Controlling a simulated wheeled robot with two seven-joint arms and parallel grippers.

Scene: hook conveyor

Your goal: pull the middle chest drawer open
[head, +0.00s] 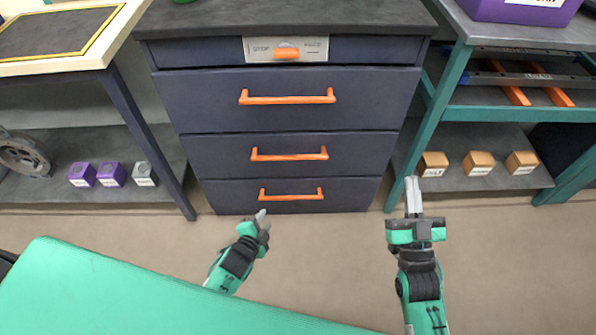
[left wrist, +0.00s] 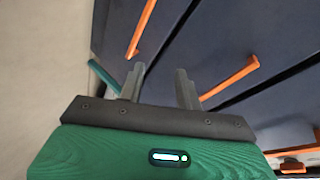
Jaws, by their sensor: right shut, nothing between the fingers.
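The dark blue chest (head: 290,105) has three drawers with orange bar handles, all shut flush. The middle drawer's handle (head: 289,154) is in the centre of the head view; it also shows in the left wrist view (left wrist: 230,78), to the right of the fingers. My left gripper (head: 262,217) is in front of the bottom drawer, below the middle handle and apart from it. Its fingers (left wrist: 160,88) stand apart with nothing between them. My right gripper (head: 412,182) is shut and empty, to the right of the chest's front.
The top drawer's handle (head: 287,97) and bottom drawer's handle (head: 291,195) lie above and below. A panel with an orange slider (head: 286,51) is above the drawers. A teal-framed bench (head: 442,95) stands right, a table (head: 135,110) left. The floor before the chest is clear.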

